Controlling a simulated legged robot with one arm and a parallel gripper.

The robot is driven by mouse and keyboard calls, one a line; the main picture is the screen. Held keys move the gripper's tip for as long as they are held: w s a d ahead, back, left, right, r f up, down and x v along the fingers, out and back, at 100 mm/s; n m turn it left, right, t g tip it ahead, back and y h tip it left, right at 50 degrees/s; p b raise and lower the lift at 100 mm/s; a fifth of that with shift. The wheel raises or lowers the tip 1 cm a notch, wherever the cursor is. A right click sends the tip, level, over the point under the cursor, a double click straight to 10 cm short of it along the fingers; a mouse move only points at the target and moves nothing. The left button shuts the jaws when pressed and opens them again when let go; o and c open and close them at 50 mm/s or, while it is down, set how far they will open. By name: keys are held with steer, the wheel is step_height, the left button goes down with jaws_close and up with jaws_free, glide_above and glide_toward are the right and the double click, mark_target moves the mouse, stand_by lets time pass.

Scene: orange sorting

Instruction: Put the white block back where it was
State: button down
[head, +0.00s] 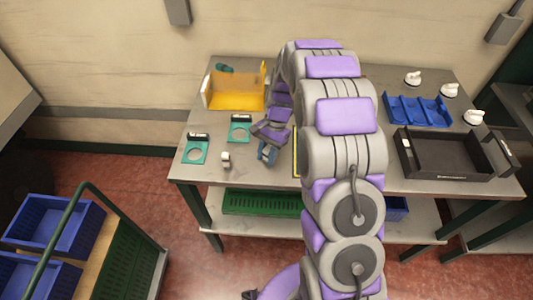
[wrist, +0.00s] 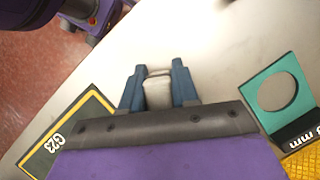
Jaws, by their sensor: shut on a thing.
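My gripper (head: 267,152) is over the left front part of the grey table (head: 270,183). In the wrist view, the blue fingers of my gripper (wrist: 157,88) are shut on the white block (wrist: 158,94), which is between them. I cannot tell whether the block touches the table. In the head view the held block is not clearly visible. A dark plate marked G23 (wrist: 62,140), with a yellow outline, lies left of the gripper in the wrist view. A teal plate with a round hole (wrist: 305,92) is to the right.
Another small whitish object (head: 226,160) stands near two teal plates (head: 197,162) (head: 251,120). A yellow bin (head: 237,103) is behind them. A blue tray (head: 418,122), several white knob-like items (head: 474,117) and a black tray (head: 410,163) are at the right.

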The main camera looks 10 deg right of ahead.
steer(key=shift+f, duration=0.5)
stand_by(0.8)
steer(key=c, duration=0.8)
jaws_free()
steer(key=shift+o, duration=0.5)
steer(key=o, duration=0.3)
steer(key=shift+r, duration=0.1)
steer(key=shift+r+p, duration=2.25)
steer(key=shift+r, duration=1.7)
